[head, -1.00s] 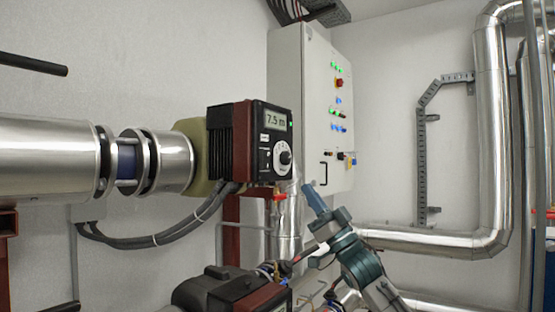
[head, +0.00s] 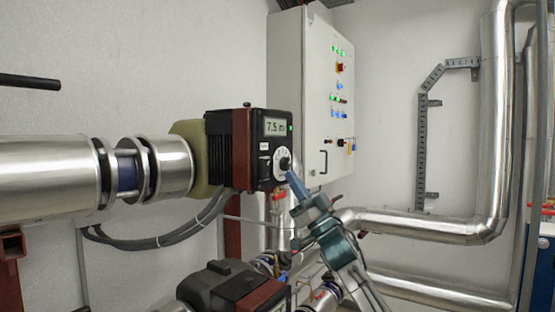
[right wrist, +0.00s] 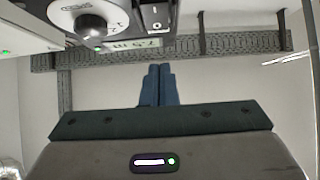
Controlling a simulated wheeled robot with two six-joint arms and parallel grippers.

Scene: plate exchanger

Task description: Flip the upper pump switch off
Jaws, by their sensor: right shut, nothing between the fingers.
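The upper pump (head: 232,145) sits in the thick horizontal pipe, with a black control face, a lit display reading 7.5 m and a round dial (head: 284,163). Its dark rocker switch (right wrist: 157,16) shows at the top of the right wrist view, beside the dial (right wrist: 90,26). My left gripper is not in view.
A white control cabinet (head: 288,80) with lit buttons stands behind the pump. A lower pump (head: 232,285) is at the bottom. Grey cables (head: 150,240) hang under the upper pump. A silver pipe (head: 430,225) runs behind my right arm.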

